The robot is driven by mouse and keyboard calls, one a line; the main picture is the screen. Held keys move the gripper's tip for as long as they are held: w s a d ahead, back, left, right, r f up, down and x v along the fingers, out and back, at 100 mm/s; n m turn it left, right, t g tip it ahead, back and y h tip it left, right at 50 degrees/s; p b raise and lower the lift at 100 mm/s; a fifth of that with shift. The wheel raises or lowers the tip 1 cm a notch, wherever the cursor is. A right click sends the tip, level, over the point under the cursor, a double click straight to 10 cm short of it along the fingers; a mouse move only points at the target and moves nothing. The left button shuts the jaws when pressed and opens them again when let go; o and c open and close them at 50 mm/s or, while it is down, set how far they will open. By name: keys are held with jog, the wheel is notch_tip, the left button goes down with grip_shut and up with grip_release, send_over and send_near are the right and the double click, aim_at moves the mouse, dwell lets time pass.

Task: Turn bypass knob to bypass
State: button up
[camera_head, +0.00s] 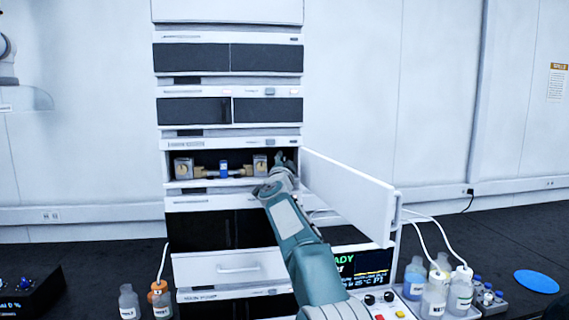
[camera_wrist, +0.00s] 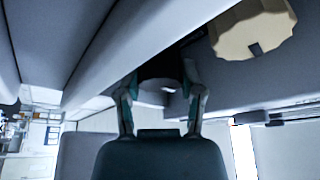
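The open compartment of the stack holds two square valve blocks with tan knobs, the left one (camera_head: 183,168) and the right one (camera_head: 260,166). My gripper (camera_head: 285,160) reaches into the compartment's right end, just right of the right block. In the wrist view its fingers (camera_wrist: 160,80) are spread apart and straddle a dark round part (camera_wrist: 160,69), perhaps a knob; contact is unclear. A large tan knob (camera_wrist: 252,28) with a dark notch shows at upper right there, apart from the fingers. No bypass label is readable.
A blue-and-brass column (camera_head: 224,171) lies between the blocks. The open white door (camera_head: 348,195) stands out to the right, close to my arm. Bottles (camera_head: 434,300) and a control panel (camera_head: 380,308) stand at lower right. A blue disc (camera_head: 536,281) lies on the dark bench.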

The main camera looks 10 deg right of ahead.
jog(key=shift+w+a+f, duration=0.1)
jog(key=shift+f, duration=0.15)
jog(key=shift+f+m+g+h, duration=0.1)
jog(key=shift+m+g+h, duration=0.35)
jog(key=shift+m, duration=1.1)
jog(key=shift+f+m+g+h, duration=0.1)
jog(key=shift+m+g, duration=0.65)
jog(key=shift+m, duration=0.8)
jog(key=shift+w, duration=0.1)
jog(key=shift+f+m, duration=0.15)
jog(key=shift+m, duration=0.15)
jog(key=o, duration=0.9)
jog(key=shift+a, duration=0.1)
jog(key=shift+r, duration=0.4)
